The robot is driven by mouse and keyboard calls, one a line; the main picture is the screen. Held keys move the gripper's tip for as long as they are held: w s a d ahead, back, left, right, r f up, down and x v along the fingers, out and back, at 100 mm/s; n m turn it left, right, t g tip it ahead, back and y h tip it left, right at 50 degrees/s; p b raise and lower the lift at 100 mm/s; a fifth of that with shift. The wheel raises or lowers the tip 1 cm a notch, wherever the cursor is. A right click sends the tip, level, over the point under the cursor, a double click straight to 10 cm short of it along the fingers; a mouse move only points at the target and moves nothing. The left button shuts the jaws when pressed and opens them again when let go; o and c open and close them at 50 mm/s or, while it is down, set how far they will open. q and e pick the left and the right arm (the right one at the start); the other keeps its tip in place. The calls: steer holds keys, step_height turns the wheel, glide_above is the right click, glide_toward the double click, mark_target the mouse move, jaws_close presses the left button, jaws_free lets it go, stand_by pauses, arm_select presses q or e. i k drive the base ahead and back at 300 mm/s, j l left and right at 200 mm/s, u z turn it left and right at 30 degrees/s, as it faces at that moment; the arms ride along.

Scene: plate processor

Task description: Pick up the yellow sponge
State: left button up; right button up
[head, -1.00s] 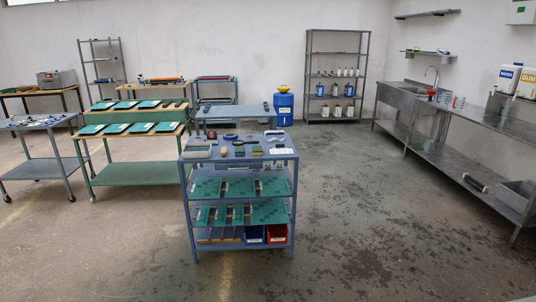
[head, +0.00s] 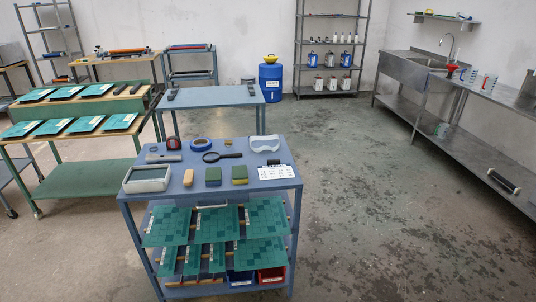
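Small blocks lie in the front row on top of the blue cart (head: 225,198). A block with a dark green top and a yellowish lower edge (head: 239,174) lies right of the middle. A darker green block (head: 213,176) is just left of it. A tan-yellow block (head: 188,178) lies further left. I cannot tell for certain which of these is the yellow sponge. Neither of my grippers is in view.
The cart top also holds a grey framed box (head: 147,179), a magnifier (head: 221,156), blue tape (head: 201,145), goggles (head: 265,143) and a white card (head: 276,172). Open floor (head: 385,220) lies right of the cart. A green rack (head: 90,165) stands left.

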mark_target(240, 173)
steer(key=i+l+z, duration=0.2)
steer(key=i+z, duration=0.2)
steer(key=i+l+z, duration=0.1)
steer(key=i+z, duration=0.25)
steer(key=i+j+z, duration=0.1)
steer(key=i+z, duration=0.3)
steer(key=i+j+z, duration=0.2)
steer(key=i+z, duration=0.2)
steer(key=i+u, duration=0.2)
steer(key=u, duration=0.2)
steer(key=i+l+u, duration=0.1)
steer(key=u, duration=0.3)
steer(key=i+l+u, duration=0.2)
steer(key=u, duration=0.15)
steer(key=i+l+u, duration=0.2)
steer(key=u, duration=0.2)
